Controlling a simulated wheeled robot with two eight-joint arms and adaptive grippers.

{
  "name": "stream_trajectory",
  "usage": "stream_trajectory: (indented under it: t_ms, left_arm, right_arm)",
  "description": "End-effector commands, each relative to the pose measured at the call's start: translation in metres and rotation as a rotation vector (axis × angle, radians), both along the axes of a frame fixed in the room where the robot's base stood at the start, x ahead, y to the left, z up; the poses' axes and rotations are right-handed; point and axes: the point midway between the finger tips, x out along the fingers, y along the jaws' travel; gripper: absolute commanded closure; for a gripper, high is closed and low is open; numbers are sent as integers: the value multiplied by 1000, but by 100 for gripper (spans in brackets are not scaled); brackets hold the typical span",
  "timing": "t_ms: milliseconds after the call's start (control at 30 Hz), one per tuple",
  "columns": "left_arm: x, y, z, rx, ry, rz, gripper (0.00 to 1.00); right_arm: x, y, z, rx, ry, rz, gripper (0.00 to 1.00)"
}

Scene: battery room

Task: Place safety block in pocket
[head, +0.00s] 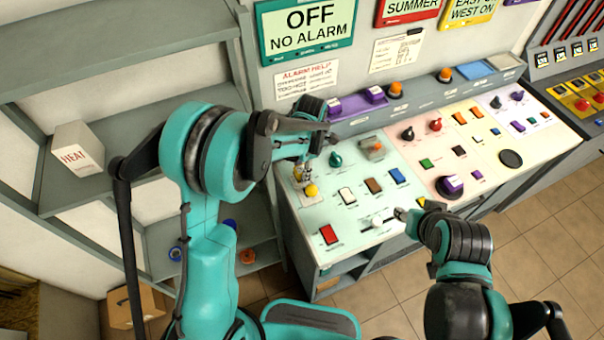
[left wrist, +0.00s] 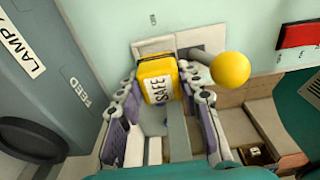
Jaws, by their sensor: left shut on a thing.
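A yellow safety block (left wrist: 157,80) with a white SAFE label is between the fingers of my left gripper (left wrist: 163,98) in the left wrist view. The gripper is shut on it. Behind the block is a pale plate (left wrist: 195,38) on the panel; I cannot tell whether the block touches it or where the pocket's opening is. A lever with a yellow ball (left wrist: 230,69) stands just right of the block, also seen in the head view (head: 312,190). In the head view my left gripper (head: 303,172) is over the console's left end. My right gripper (head: 402,214) is low at the console's front; its fingers are too small to read.
Grey shelving (head: 110,180) with a HEAT box (head: 78,147) stands at left. Tiled floor (head: 540,230) is open at right.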

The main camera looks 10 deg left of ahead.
Motion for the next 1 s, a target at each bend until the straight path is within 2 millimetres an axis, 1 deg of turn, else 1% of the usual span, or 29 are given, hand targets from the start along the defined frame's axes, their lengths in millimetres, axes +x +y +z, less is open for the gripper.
stream_trajectory:
  t_ms: [33,100,333,467,500,533,567,867,967,1000]
  left_arm:
    - [0,0,-10,0,0,0,94]
    - [0,0,-16,0,0,0,94]
    - [0,0,-16,0,0,0,94]
    - [0,0,-20,0,0,0,94]
    - [0,0,-19,0,0,0,57]
    - [0,0,-19,0,0,0,49]
    - [0,0,-19,0,0,0,44]
    - [0,0,-18,0,0,0,44]
    - [0,-1,-11,0,0,0,44]
    - [0,-1,-6,0,0,0,44]
  right_arm:
    - [0,0,-4,0,0,0,60]
    - [0,0,-5,0,0,0,60]
    - [0,0,-4,0,0,0,60]
    - [0,0,-9,0,0,0,60]
    - [0,0,-8,0,0,0,60]
    - [0,0,-7,0,0,0,60]
    - [0,0,-7,0,0,0,60]
    - [0,0,-6,0,0,0,60]
    - [0,0,-2,0,0,0,60]
    - [0,0,-1,0,0,0,60]
